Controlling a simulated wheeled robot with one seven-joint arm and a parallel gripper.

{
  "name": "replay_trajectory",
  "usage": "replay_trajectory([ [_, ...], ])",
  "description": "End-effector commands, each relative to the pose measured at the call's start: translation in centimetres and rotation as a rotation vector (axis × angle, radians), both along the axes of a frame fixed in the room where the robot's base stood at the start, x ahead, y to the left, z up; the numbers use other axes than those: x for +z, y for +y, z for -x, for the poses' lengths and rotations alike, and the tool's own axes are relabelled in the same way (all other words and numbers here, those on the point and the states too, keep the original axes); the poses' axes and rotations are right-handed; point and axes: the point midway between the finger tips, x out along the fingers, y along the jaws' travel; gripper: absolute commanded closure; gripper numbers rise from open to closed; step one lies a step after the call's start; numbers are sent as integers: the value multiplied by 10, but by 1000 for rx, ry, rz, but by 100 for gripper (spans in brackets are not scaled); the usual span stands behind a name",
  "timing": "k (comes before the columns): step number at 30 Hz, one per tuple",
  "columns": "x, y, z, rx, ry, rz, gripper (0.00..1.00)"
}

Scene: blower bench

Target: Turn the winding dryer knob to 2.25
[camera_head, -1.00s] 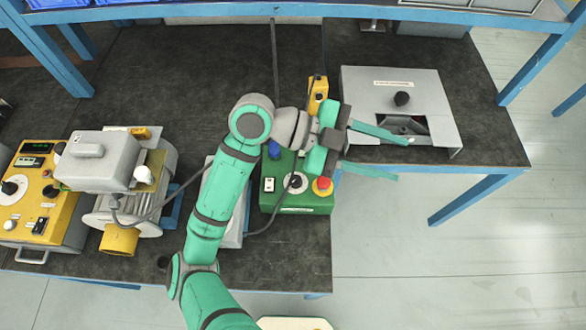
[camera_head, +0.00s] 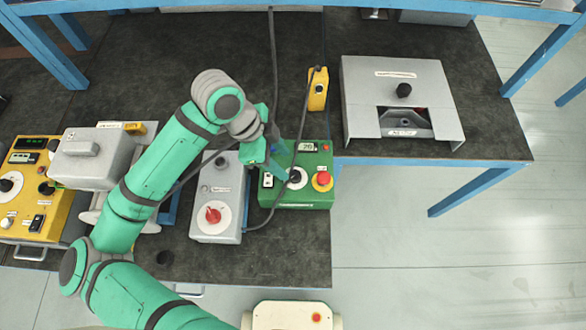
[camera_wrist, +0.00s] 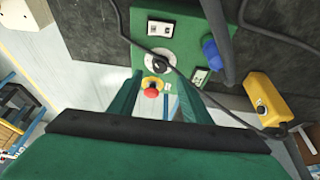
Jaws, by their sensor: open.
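No label reading "winding dryer" is legible, so I cannot tell which knob it names. The green control box (camera_head: 290,197) has a black knob on a white dial (camera_head: 296,176), a small display (camera_head: 307,147) and a red stop button on yellow (camera_head: 322,181). The grey box holds a red knob (camera_head: 213,215) on a white dial. The yellow box at far left has a black knob (camera_head: 7,185). My gripper (camera_head: 282,164) is open and empty above the green box. In the wrist view, the red button (camera_wrist: 152,92) shows between its fingers, with the dial (camera_wrist: 160,62) beyond.
A yellow hand pendant (camera_head: 318,90) with a cable stands behind the green box. A grey housing (camera_head: 365,80) with a black knob stands at right. A grey motor unit (camera_head: 98,160) is at left. Dark bench top is clear in front of the boxes.

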Motion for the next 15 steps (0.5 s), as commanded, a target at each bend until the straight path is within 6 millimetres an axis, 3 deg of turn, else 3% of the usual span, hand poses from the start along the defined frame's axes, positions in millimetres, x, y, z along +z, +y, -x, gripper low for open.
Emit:
replay_trajectory([
  [9, -49, -21, 0, 0, 0, 4, 56],
  [15, -64, -29, 0, -5, 0, 3, 56],
])
